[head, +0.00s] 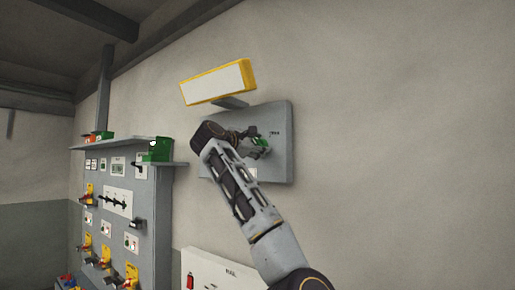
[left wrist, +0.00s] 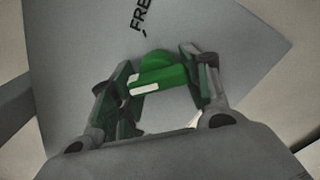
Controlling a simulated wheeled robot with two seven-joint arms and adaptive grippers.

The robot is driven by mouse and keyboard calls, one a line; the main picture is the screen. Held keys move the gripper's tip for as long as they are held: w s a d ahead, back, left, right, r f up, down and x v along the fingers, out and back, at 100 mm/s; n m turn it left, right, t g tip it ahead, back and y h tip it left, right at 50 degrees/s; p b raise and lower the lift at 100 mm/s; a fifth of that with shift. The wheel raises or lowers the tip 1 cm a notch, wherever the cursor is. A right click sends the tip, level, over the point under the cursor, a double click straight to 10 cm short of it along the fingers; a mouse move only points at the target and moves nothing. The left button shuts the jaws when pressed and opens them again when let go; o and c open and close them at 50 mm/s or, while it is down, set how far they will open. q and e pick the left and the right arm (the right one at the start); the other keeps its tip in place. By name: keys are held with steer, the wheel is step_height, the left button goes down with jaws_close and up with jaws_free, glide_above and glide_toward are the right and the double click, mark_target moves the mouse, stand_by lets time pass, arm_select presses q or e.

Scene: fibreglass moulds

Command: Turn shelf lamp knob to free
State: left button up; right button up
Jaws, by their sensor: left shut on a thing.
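The shelf lamp knob (left wrist: 158,77) is green with a white mark on its bar. It sits on a grey wall panel (head: 283,165), below a yellow-framed lamp sign (head: 217,83). My left gripper (head: 258,143) is at the panel, with its fingers on both sides of the knob. In the left wrist view my left gripper (left wrist: 160,80) is shut on the knob's bar. The word FREE, partly cut off, is printed on the panel beyond the knob, and the white mark points away from it. My right gripper is in neither view.
A grey control board (head: 150,215) with several knobs and yellow-red switches stands to the left. Its top shelf (head: 115,144) carries green and red boxes. A white panel (head: 222,272) is below my left arm. The wall to the right is bare.

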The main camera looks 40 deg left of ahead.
arm_select(q)
steer(key=m+b, duration=0.2)
steer(key=m, duration=0.2)
steer(key=shift+a+f, duration=0.1)
steer(key=m+b, duration=0.1)
steer(key=m, duration=0.4)
steer(key=shift+b, duration=0.4)
steer(key=m, duration=0.2)
steer(key=m+b, duration=0.1)
steer(key=m, duration=0.1)
steer(key=shift+r+m, duration=0.2)
steer(key=shift+m, duration=0.1)
steer(key=shift+w+r+m+b, duration=0.1)
steer(key=shift+m+b, duration=0.3)
steer(key=shift+m, duration=1.5)
steer(key=o, duration=0.9)
steer(key=shift+o, duration=0.7)
steer(key=shift+r, duration=0.1)
